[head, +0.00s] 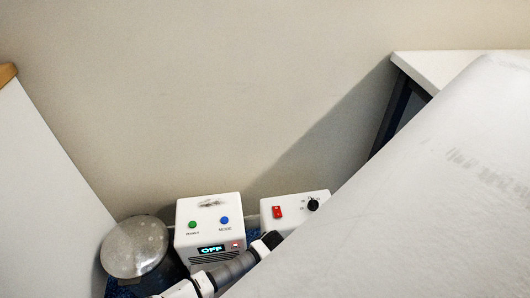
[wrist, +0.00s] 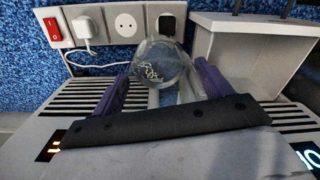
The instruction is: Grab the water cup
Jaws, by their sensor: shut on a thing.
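The water cup (wrist: 160,60) is a clear, see-through cup with pale markings, in the upper middle of the wrist view. My gripper (wrist: 162,82) has purple fingers, one on each side of the cup, and is shut on it. The dark front edge of my gripper hides the lower part of the view. What lies directly under the cup is hard to make out through the clear wall. I cannot make out the cup in the head view, where part of my arm shows at the bottom.
A socket strip (wrist: 125,38) with a red switch (wrist: 52,29) and plugs lies behind the cup. A grey-white box (wrist: 245,50) stands close on the right. The head view shows a white device (head: 210,225) reading OFF, a switch box (head: 293,210) and a round metal lid (head: 135,247).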

